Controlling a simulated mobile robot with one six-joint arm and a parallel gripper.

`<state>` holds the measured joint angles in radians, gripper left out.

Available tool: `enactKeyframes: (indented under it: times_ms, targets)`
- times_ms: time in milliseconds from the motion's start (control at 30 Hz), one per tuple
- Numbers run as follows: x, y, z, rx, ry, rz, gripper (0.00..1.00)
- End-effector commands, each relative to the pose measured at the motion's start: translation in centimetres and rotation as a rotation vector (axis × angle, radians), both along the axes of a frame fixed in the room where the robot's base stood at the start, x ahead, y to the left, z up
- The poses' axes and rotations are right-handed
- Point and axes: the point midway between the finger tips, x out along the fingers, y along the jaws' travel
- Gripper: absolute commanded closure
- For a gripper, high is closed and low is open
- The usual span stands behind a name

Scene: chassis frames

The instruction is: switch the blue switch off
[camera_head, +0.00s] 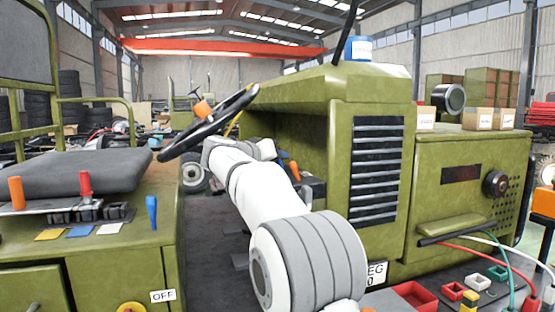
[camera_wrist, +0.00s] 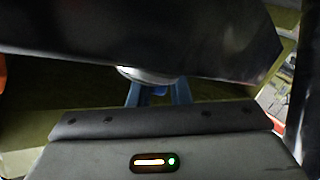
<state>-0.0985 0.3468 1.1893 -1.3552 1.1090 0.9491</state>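A blue upright lever-like handle (camera_head: 152,212) stands at the right edge of the green console on the left; I cannot tell its on or off position. A white OFF label (camera_head: 163,296) is on the console front below it. My white arm reaches away toward the steering wheel, and its far end is hidden in the body view. In the wrist view, my gripper (camera_wrist: 156,92) shows two blue-grey fingers standing apart beyond its dark body. A small bright blue patch shows between them, which I cannot identify. No switch is clear there.
An orange handle (camera_head: 16,193) and a red handle (camera_head: 85,183) stand left of the blue one. A black steering wheel (camera_head: 210,122) and dark seat (camera_head: 75,172) are near the arm. A large dark surface (camera_wrist: 140,35) fills the top of the wrist view, close to my gripper.

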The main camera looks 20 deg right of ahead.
Motion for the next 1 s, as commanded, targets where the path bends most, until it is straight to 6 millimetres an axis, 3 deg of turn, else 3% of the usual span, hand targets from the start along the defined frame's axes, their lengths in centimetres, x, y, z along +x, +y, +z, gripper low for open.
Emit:
enactKeyframes:
  times_ms: [233,533,1000]
  targets:
    - [0.1,0.1,-0.1,0.001,0.003,0.002,0.63]
    - [-0.1,0.4,0.0,0.001,0.000,0.003,0.63]
    - [-3.7,6.0,1.2,0.001,0.001,0.004,0.63]
